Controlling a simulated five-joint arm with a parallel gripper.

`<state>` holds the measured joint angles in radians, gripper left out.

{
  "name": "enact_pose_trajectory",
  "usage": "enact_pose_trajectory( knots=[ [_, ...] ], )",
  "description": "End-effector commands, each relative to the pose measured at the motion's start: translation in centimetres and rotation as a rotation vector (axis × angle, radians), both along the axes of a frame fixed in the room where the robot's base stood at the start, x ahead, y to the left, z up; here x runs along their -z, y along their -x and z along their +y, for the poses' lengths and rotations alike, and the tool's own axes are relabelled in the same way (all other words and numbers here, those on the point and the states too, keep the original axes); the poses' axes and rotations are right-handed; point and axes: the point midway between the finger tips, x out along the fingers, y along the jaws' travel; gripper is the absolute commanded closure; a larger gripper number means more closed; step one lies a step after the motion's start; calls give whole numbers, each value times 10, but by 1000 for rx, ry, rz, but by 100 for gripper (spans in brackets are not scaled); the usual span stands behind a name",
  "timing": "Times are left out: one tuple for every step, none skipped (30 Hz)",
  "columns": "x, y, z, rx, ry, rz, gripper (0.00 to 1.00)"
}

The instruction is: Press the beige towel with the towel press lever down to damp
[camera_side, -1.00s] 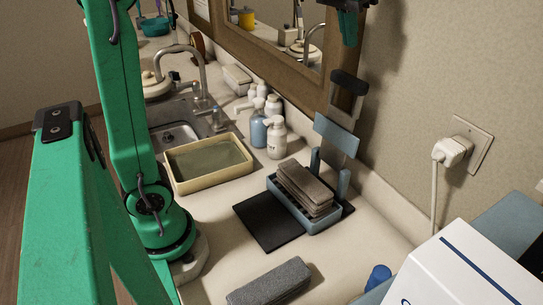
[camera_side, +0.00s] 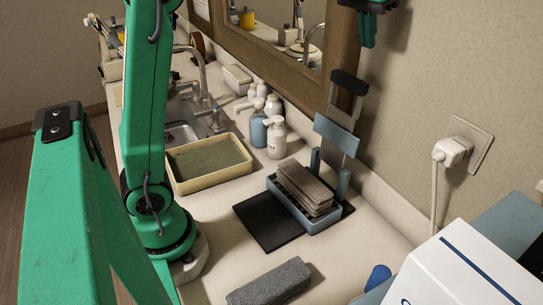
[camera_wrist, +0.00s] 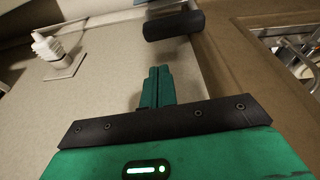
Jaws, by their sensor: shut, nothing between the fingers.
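The beige towel (camera_side: 305,187) lies folded in layers in the blue tray of the towel press (camera_side: 314,226). The press lever stands raised, with its black handle (camera_side: 349,82) at the top and a blue plate (camera_side: 337,134) held above the towel. My gripper (camera_side: 367,42) is at the top edge of the side view, above and slightly right of the handle in the picture. In the wrist view, its green fingers (camera_wrist: 158,72) are together and empty, and the black handle (camera_wrist: 174,25) is ahead, a little right of the tips, with a gap showing.
A grey towel (camera_side: 268,282) lies at the front on the counter. A yellow-rimmed basin (camera_side: 180,186), pump bottles (camera_side: 276,138) and the sink are behind left. A wall plug (camera_side: 453,152) and white box (camera_side: 465,270) are right. A framed mirror (camera_side: 330,88) is near the handle.

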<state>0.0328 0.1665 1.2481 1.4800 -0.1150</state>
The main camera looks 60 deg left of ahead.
Motion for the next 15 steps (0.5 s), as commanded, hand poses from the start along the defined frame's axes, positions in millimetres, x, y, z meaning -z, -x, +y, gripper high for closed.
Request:
enact_pose_trajectory(
  knots=[
    [6, -1, 0, 0, 0, 1, 100],
    [10, -2, 0, 0, -1, 2, 100],
    [15, -3, 1, 0, -1, 3, 100],
    [19, -4, 1, 0, -1, 2, 100],
    [23, -5, 1, 0, -1, 3, 100],
    [29, -7, 1, 0, -1, 2, 100],
    [33, -7, 1, 0, -1, 3, 100],
    [38, -9, 1, 0, -1, 2, 100],
    [43, -10, 1, 0, -1, 2, 100],
    [47, -11, 1, 0, -1, 2, 100],
    [51, -12, 1, 0, -1, 2, 100],
    [56, -13, 1, 0, -1, 2, 100],
    [59, -14, 1, 0, -1, 2, 100],
    [62, -15, 2, 0, -1, 2, 100],
    [66, -16, 2, 0, -1, 2, 100]
  ],
)
